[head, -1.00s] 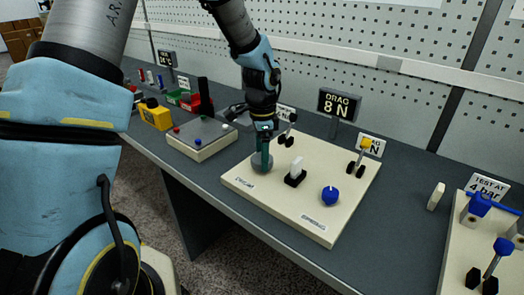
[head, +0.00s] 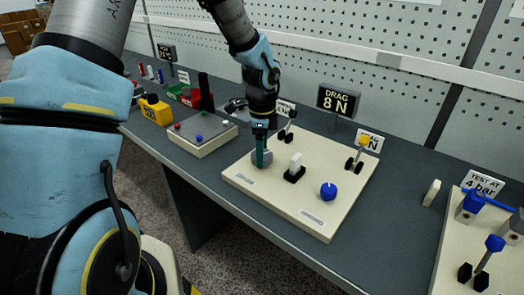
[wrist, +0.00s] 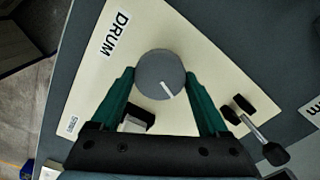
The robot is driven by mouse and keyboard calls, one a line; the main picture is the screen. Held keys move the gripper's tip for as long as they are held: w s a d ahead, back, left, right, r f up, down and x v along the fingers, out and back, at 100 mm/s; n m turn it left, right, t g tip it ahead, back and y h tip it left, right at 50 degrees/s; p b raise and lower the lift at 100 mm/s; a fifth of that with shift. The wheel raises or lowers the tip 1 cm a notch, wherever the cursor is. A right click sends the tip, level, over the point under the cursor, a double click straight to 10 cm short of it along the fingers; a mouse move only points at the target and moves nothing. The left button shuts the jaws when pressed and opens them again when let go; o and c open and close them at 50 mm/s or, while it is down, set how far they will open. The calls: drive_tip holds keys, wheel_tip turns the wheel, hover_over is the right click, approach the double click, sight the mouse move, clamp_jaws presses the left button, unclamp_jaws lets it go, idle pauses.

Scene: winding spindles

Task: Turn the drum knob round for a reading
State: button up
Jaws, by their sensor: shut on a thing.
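The drum knob is a round grey knob (wrist: 158,68) with a white pointer line, next to the DRUM lettering on a cream panel (wrist: 95,75). In the wrist view its line points toward the lower right. In the head view the knob (head: 267,159) is partly hidden by a finger. My gripper (head: 261,148) points down over it, near the panel's left side. In the wrist view the green fingers of my gripper (wrist: 160,76) are shut on the knob, one on each side.
The panel also carries a white rocker (head: 295,162), a blue knob (head: 328,191) and a yellow-tipped lever (head: 364,141). A "DRAG 8 N" sign (head: 339,103) stands behind. A grey-topped box (head: 203,137) is to the left, another panel (head: 450,248) to the right.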

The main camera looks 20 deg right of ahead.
drive_tip(key=o, duration=1.2)
drive_tip(key=shift+o, duration=0.2)
wheel_tip(320, 180, up, 11)
drive_tip(key=b, duration=0.2)
drive_tip(key=shift+f, duration=0.1)
